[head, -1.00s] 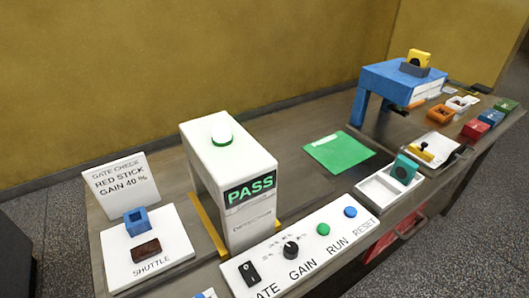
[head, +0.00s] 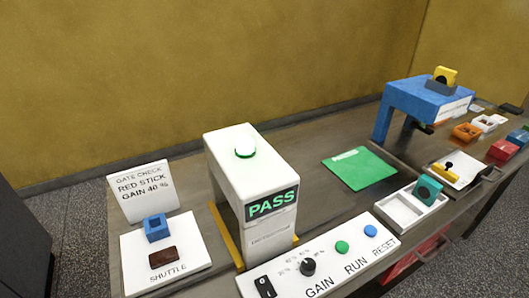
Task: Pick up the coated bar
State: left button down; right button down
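The coated bar, a small dark brown block (head: 164,257), lies on the white shuttle plate (head: 190,278) at the lower left of the head view. It lies in front of a small blue open-topped block (head: 156,228) on the same plate. Nothing is touching the bar from above. Neither of my grippers shows in the head view.
The white gate with a lit PASS display (head: 271,204) stands right of the shuttle. A control panel (head: 330,262) with switch, knob and buttons lies in front. A green mat (head: 359,168), white tray (head: 400,209) and blue machine (head: 430,95) stand farther right.

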aim_at(163, 257)
jog(key=i+j+z, duration=0.1)
jog(key=j, duration=0.55)
jog(key=i+j+z, duration=0.1)
jog(key=j, duration=0.55)
jog(key=i+j, duration=0.1)
jog(key=j, duration=0.55)
jog(key=i+z, duration=0.05)
